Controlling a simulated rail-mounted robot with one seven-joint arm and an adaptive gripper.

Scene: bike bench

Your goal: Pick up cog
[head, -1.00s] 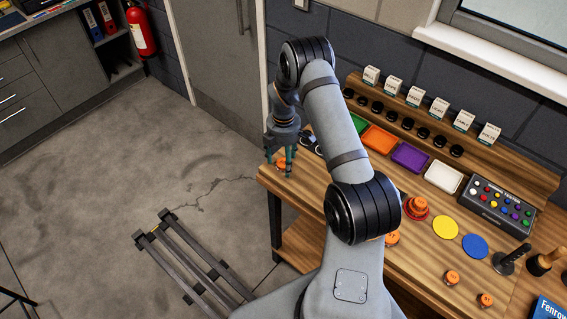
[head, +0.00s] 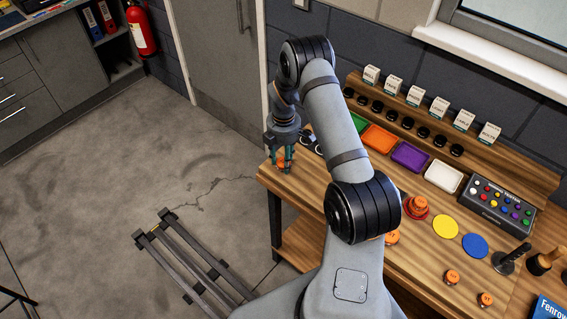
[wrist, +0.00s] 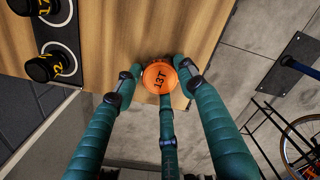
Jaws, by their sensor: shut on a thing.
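An orange cog marked "13T" (wrist: 158,76) shows between the green fingers of my gripper (wrist: 160,82) in the wrist view. The fingers press on its sides from around it. In the head view my gripper (head: 281,162) is at the far left end of the wooden bench (head: 430,262), with a bit of orange between its fingers. I cannot tell whether the cog touches the bench top. Other orange cogs stand on the bench: one on a red disc (head: 417,205), one beside my arm (head: 392,237), and two near the front (head: 452,277) (head: 486,299).
Green, orange (head: 379,139), purple (head: 410,157) and white (head: 444,176) trays line the bench's back. A button box (head: 497,205), yellow disc (head: 445,227), blue disc (head: 475,245) and upright post (head: 512,257) are to the right. Black knobs (wrist: 44,67) lie near my gripper.

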